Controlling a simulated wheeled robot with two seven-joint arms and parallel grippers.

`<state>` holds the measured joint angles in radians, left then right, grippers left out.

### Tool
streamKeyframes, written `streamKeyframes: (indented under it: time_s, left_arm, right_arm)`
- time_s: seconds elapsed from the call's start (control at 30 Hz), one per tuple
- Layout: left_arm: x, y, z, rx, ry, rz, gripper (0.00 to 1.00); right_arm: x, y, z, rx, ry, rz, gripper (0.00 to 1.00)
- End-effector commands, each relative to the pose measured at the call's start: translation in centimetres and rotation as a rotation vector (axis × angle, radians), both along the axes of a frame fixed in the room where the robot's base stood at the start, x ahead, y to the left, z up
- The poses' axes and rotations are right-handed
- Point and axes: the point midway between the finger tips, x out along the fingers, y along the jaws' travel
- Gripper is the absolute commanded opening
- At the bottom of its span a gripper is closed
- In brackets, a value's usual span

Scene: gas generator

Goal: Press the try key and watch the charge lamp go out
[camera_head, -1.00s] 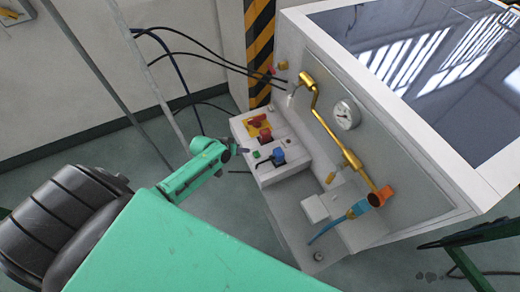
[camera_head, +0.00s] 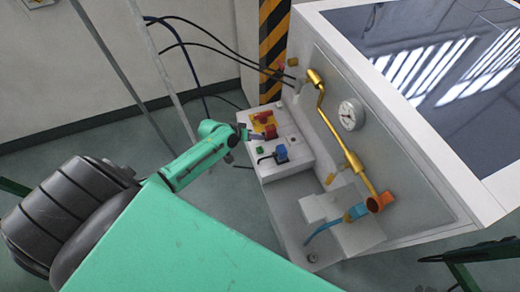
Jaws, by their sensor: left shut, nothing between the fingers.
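The generator's small control box (camera_head: 290,173) stands at the front of the grey machine. Its top carries a red knob on a yellow plate (camera_head: 265,118), a red part (camera_head: 270,131), a small green button (camera_head: 259,150) and a blue-handled switch (camera_head: 281,154). I cannot tell which of these is the try key or the charge lamp, nor whether any lamp is lit. My left gripper (camera_head: 249,135) is shut and empty, at the box's left edge beside the red part. Whether it touches is too small to tell.
Black cables (camera_head: 215,52) hang behind. A striped post (camera_head: 273,50) stands at the back.

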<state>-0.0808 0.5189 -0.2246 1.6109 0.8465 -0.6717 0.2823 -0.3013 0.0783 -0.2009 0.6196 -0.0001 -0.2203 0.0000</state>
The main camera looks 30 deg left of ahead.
Motion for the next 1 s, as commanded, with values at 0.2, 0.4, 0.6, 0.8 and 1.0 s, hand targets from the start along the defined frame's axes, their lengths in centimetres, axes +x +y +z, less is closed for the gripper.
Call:
streamKeyframes:
  time_s: [0.2,0.4,0.6,0.8,1.0]
  left_arm:
    - [0.0,0.0,-4.1,0.000,0.000,0.000,0.00]
    - [0.0,0.0,-5.8,0.000,0.001,-0.001,0.00]
    - [0.0,0.0,-5.7,0.000,0.000,0.000,0.00]
    - [0.0,0.0,-5.7,0.000,0.000,0.000,0.00]
    - [0.0,0.0,-5.7,0.000,0.000,0.000,0.00]
  right_arm:
    - [0.0,0.0,-4.1,0.000,0.000,0.000,0.53]
    - [0.0,-0.1,-5.3,-0.001,0.000,0.000,0.53]
    - [0.1,-0.2,-5.1,-0.002,0.000,0.000,0.53]
    - [0.1,-0.2,-5.1,-0.003,-0.002,0.000,0.53]
    - [0.1,-0.2,-5.1,-0.003,-0.002,0.000,0.53]
